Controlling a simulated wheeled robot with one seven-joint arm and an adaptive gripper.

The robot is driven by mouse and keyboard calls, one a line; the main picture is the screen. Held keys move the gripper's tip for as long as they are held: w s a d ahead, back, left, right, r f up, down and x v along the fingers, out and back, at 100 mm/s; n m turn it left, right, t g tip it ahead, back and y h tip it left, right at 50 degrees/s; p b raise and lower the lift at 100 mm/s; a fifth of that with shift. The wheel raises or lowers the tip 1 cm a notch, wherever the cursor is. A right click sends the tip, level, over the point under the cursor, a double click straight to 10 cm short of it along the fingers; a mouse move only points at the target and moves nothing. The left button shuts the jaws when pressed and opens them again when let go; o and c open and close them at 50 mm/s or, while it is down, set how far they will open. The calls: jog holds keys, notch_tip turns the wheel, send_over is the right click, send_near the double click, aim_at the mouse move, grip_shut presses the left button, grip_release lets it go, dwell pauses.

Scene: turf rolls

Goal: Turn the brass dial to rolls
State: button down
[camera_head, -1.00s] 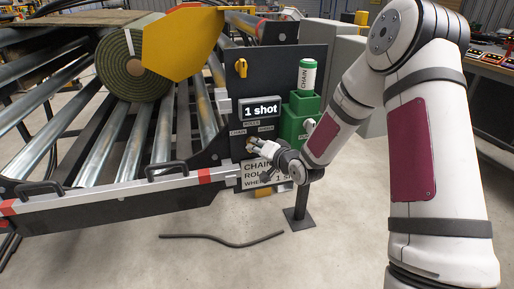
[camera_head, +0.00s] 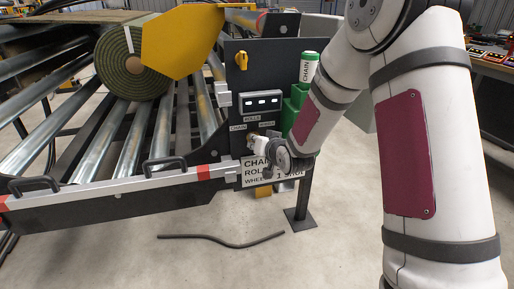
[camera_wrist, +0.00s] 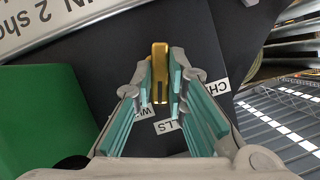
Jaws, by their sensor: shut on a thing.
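The brass dial (camera_wrist: 160,72) shows in the wrist view between my gripper's (camera_wrist: 162,80) teal-padded fingers, which are shut on it. Its notched end is towards the ROLLS label (camera_wrist: 174,125) and the partly covered WHEELS label (camera_wrist: 143,112); I cannot tell exactly which it points at. The CHAIN label (camera_wrist: 217,88) is off to the right in that view. In the head view my gripper (camera_head: 257,144) is at the lower part of the dark panel (camera_head: 250,62) and hides the dial. The display (camera_head: 262,102) shows only dashes.
A yellow knob (camera_head: 241,61) is higher on the panel. A green holder (camera_head: 290,115) with a CHAIN canister (camera_head: 308,68) stands just right. The roller conveyor (camera_head: 130,145) with a turf roll (camera_head: 130,68) fills the left. A dark hose (camera_head: 220,241) lies on the open floor.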

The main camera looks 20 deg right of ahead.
jog(key=shift+a+n+h+b, duration=0.1)
jog(key=shift+n+h+b, duration=0.8)
jog(key=shift+n+b, duration=0.45)
jog(key=c, duration=1.6)
grip_release()
jog(key=v, duration=1.2)
jog(key=shift+a+r, duration=0.1)
